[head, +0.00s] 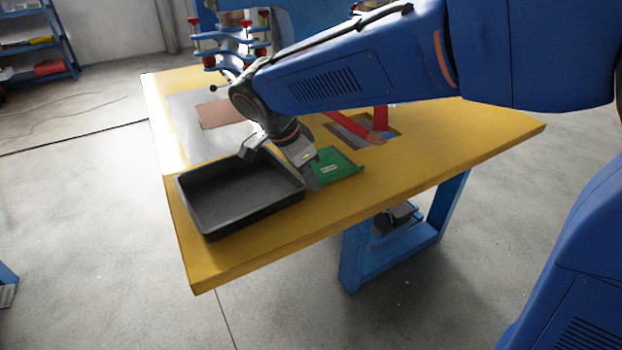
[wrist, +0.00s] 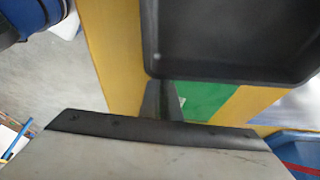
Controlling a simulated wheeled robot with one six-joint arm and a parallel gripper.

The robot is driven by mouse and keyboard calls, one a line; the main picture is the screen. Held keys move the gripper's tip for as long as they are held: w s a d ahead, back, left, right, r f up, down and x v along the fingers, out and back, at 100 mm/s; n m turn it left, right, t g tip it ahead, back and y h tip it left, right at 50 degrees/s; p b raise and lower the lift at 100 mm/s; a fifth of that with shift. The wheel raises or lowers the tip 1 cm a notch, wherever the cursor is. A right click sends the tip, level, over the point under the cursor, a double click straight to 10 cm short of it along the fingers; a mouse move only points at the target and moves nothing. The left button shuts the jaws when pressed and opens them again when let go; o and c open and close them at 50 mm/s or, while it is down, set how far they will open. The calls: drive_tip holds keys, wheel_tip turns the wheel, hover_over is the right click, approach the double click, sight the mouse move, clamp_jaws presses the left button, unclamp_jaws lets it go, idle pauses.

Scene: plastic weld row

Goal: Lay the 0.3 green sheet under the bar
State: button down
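A green sheet (head: 338,162) with a small pale label and a raised edge shows on the yellow table, right of the black tray. It also shows in the wrist view (wrist: 205,97), partly hidden by the tray rim and my gripper. My gripper (head: 312,182) points down at the sheet's left edge, beside the tray. In the wrist view its dark finger (wrist: 161,101) overlaps the sheet's left end. I cannot tell whether the fingers are apart or closed on the sheet. A blue clamp fixture with red knobs (head: 247,22) stands at the back; I cannot make out its bar.
The empty black tray (head: 195,215) stands close to the left of my gripper. A brown sheet (head: 220,114) lies on a grey plate (head: 184,125) behind. Red pieces (head: 345,125) cross a grey recess at right. The yellow table (head: 440,140) is clear on the right.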

drive_tip(key=c, duration=2)
unclamp_jaws()
drive_tip(key=shift+f, duration=0.1)
drive_tip(key=v, duration=1.2)
drive_tip(key=shift+d, duration=0.1)
